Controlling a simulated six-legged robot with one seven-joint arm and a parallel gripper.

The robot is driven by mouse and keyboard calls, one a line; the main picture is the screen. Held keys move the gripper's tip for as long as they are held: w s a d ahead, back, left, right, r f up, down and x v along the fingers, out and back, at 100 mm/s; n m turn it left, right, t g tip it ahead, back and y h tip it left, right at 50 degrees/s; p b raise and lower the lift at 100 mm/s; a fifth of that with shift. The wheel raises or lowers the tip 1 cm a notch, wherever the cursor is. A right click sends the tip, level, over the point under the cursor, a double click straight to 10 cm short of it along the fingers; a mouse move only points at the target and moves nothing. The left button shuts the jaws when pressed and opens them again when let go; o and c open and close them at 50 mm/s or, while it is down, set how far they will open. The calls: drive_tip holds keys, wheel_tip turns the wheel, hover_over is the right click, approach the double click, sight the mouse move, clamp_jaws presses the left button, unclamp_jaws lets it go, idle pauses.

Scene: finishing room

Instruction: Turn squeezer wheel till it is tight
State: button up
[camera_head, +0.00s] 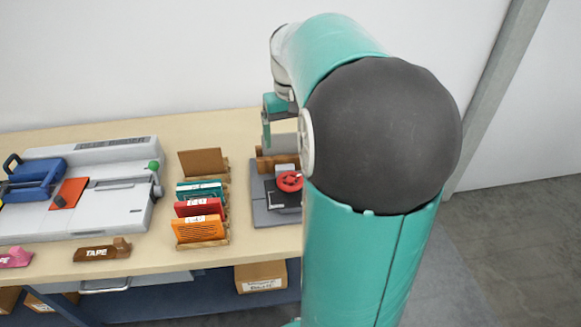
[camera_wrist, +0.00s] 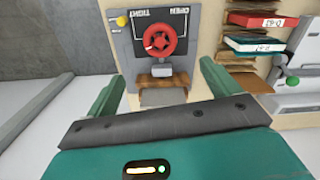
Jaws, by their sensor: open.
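The squeezer's red wheel (camera_head: 289,181) sits on a grey press (camera_head: 268,217) at the right of the table, partly hidden by my arm. In the wrist view the red wheel (camera_wrist: 147,38) is at the top centre, on a dark plate with the words TIGHT and OPEN upside down. A yellow knob (camera_wrist: 121,20) sits near its left edge. My gripper (camera_wrist: 162,70) is open and empty, its two green fingers spread wide, apart from the wheel. In the head view one green finger of my gripper (camera_head: 267,126) shows above the press.
A rack of coloured books (camera_head: 199,223) stands left of the press. A large grey machine (camera_head: 110,212) with a blue handle lies farther left. A brown tape dispenser (camera_head: 100,252) is at the table's front edge. Cardboard boxes (camera_head: 262,270) sit under the table.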

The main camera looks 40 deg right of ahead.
sight(290, 179)
wheel_tip(290, 179, down, 14)
drive_tip(key=shift+r, duration=0.1)
idle(0.6)
drive_tip(key=c, duration=1)
